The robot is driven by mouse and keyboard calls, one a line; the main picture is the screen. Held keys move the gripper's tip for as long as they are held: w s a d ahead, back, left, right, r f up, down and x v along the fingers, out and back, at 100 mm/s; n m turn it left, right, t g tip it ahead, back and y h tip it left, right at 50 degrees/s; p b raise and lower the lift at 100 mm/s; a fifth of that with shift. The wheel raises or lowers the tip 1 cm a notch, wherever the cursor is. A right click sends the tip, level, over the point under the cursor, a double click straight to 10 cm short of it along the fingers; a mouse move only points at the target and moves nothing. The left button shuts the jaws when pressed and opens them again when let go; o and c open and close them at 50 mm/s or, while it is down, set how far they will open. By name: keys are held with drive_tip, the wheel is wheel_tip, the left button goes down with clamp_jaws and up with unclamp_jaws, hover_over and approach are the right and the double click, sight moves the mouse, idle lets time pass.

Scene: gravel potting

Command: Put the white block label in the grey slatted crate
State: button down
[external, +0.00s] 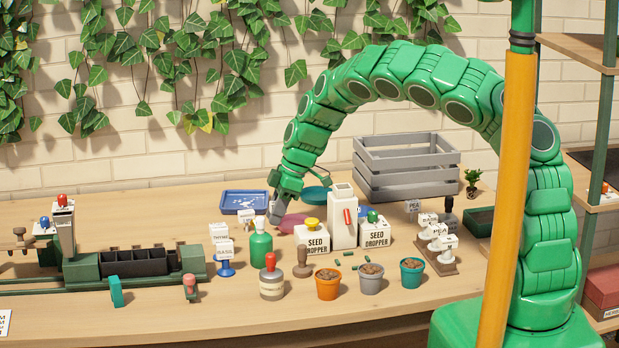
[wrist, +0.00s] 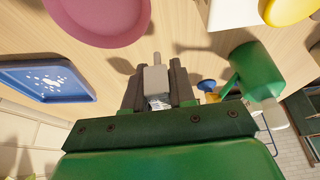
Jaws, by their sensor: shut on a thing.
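My gripper (external: 275,215) is low over the table, left of the pink saucer. In the wrist view my gripper (wrist: 156,92) is shut on a small block with a pale grey upper part and a white printed part, seemingly the white block label (wrist: 155,78). Its print is too small to read, and the fingers hide its sides. In the external view I cannot make out the held block clearly. The grey slatted crate (external: 410,185) stands at the back right of the table, well apart from my gripper. Its inside floor is hidden.
The pink saucer (external: 292,223), blue tray (external: 225,209), green bottle (external: 261,246) and white seed droppers (external: 311,243) are near my gripper. A tall white box (external: 342,215) stands between it and the crate. Several pots line the front; the planter rail (external: 85,270) is left.

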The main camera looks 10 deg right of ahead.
sight(275, 237)
drive_tip(key=shift+w+f, duration=0.1)
drive_tip(key=shift+f, duration=0.05)
drive_tip(key=shift+a+f, duration=0.1)
drive_tip(key=shift+f, duration=1.45)
drive_tip(key=shift+f, duration=0.1)
drive_tip(key=c, duration=0.9)
unclamp_jaws()
drive_tip(key=shift+c, duration=0.2)
drive_tip(key=v, duration=1.1)
drive_tip(key=shift+r, duration=0.4)
drive_tip(key=o, duration=0.4)
drive_tip(key=shift+r, duration=0.2)
